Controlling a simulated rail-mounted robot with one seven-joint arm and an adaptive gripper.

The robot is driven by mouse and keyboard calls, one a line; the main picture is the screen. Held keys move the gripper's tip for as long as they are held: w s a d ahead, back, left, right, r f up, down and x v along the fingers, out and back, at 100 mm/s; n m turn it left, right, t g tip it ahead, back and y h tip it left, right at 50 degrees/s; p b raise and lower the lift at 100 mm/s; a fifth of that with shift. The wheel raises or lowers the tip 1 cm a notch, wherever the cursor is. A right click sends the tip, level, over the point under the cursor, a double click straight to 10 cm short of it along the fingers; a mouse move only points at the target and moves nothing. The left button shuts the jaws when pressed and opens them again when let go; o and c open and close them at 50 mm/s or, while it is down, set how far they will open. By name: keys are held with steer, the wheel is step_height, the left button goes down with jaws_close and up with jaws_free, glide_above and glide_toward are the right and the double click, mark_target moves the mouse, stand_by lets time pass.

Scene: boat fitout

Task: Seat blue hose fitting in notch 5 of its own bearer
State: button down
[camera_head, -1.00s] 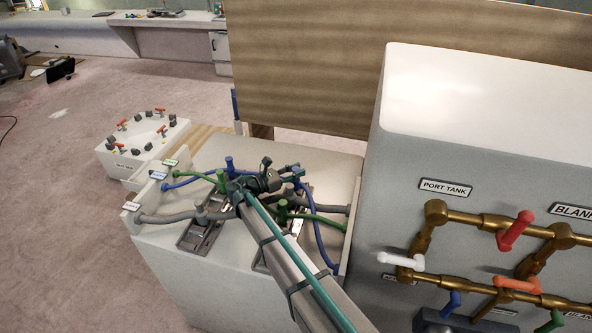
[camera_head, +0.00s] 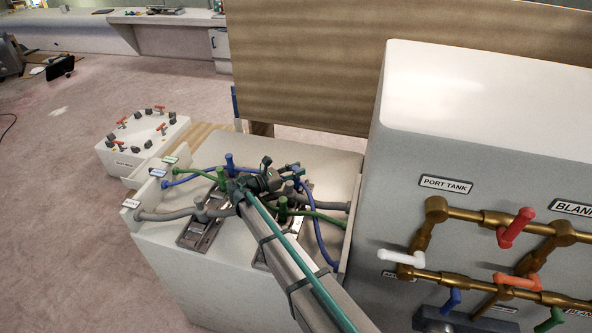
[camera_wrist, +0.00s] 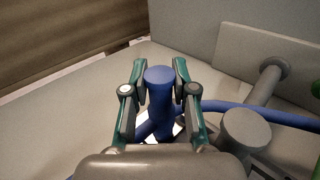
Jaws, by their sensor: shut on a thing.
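The blue hose fitting (camera_wrist: 160,95) is upright between my gripper's (camera_wrist: 158,88) two fingers in the wrist view, and they are shut on it. Its blue hose (camera_wrist: 240,108) runs off to the right. In the head view my gripper (camera_head: 282,176) is over the white bench, with a blue fitting (camera_head: 298,172) at its far right side. A bearer (camera_head: 201,230) lies on the left of the bench; a second one (camera_head: 262,256) is partly hidden under my arm. The held fitting's lower end and the notches are hidden, so I cannot tell whether it is seated.
A grey fitting (camera_wrist: 246,127) stands close to the right of the held one. Another blue fitting (camera_head: 229,160), grey hoses and green hoses crowd the bench. A tall white cabinet (camera_head: 420,130) with brass pipes and coloured handles stands to the right.

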steer(key=shift+f, duration=0.1)
steer(key=c, duration=0.8)
jaws_free()
steer(key=shift+c, duration=0.2)
step_height(320, 180, up, 10)
steer(key=shift+r, duration=0.1)
